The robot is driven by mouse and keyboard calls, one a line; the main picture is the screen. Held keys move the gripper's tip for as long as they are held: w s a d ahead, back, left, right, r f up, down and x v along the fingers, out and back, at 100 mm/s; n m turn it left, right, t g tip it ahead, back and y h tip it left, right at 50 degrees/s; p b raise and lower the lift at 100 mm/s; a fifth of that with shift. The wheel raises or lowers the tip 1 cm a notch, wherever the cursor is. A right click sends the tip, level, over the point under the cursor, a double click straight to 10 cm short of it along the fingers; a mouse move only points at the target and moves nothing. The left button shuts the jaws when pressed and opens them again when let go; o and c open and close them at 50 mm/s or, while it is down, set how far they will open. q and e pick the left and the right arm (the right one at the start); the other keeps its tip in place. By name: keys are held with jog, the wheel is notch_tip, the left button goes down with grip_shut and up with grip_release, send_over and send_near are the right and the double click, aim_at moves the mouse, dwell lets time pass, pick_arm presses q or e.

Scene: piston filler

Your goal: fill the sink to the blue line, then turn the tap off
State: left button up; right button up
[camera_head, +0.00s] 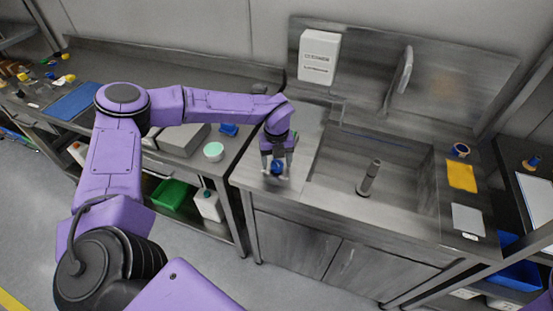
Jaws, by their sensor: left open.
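The steel sink (330,190) is set in the counter right of centre. An upright grey pipe (369,178) stands in its basin. A faint bluish line (385,141) runs along the basin's back wall. I cannot tell whether there is water in the basin. A curved grey fixture, apparently the tap (399,80), rises at the back of the sink. My left gripper (276,176) points down over the counter left of the basin, its fingers open. A small blue object (277,167) shows between the fingers; I cannot tell whether they touch it. My right gripper is out of view.
A white dispenser box (319,55) hangs on the splashback. A yellow cloth (462,176), a blue roll (460,150) and a grey sheet (467,218) lie right of the basin. A pale green-topped tub (213,151) stands on the left bench.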

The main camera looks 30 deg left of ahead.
pick_arm(q)
jog(key=c, duration=1.1)
jog(key=shift+o, duration=0.2)
jog(key=shift+m, duration=0.3)
jog(key=m, duration=0.3)
jog(key=shift+m, duration=0.3)
jog(key=m, duration=0.4)
jog(key=shift+d+m+p, duration=0.1)
jog(key=shift+m+p, duration=0.2)
jog(key=shift+p, duration=0.05)
jog(key=m, duration=0.4)
jog(key=shift+p, duration=0.4)
jog(key=m+p, duration=0.1)
jog(key=m, duration=0.4)
